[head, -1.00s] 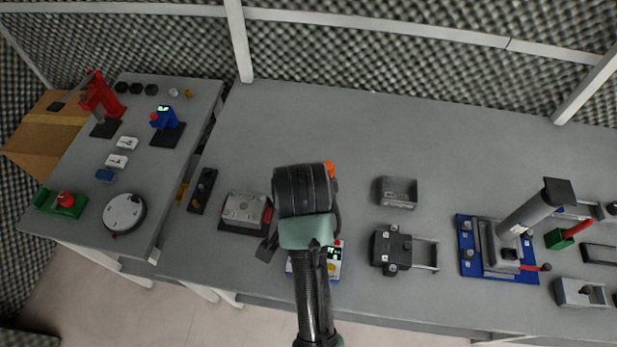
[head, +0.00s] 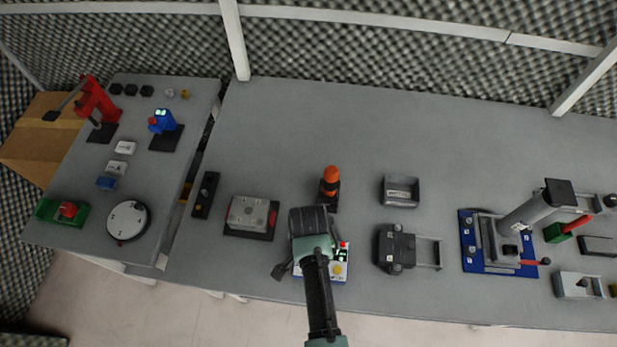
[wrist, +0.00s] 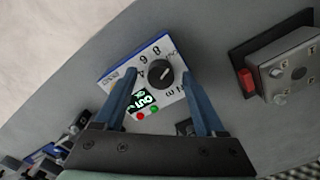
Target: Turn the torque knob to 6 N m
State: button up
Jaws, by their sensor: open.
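The torque panel (wrist: 178,50) is a white-faced box with blue edges, seen in the wrist view with a round black knob (wrist: 160,73) on it. Numerals including 8, 6 and 4 are printed around the knob; its exact setting is too small to tell. A green-lit display (wrist: 146,100) sits beside red and green buttons. My gripper (wrist: 160,71) is open, its two blue fingers on either side of the knob; contact cannot be told. In the head view the panel (head: 340,276) is partly hidden under my arm, with the knob out of sight.
An orange-topped black tool (head: 330,185) stands just behind my gripper. A grey block on a dark base (head: 247,215) is to the left, and a black box with a handle (head: 396,248) to the right.

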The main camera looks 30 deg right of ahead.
jog(key=shift+f, duration=0.4)
jog(key=shift+c, duration=0.2)
grip_shut()
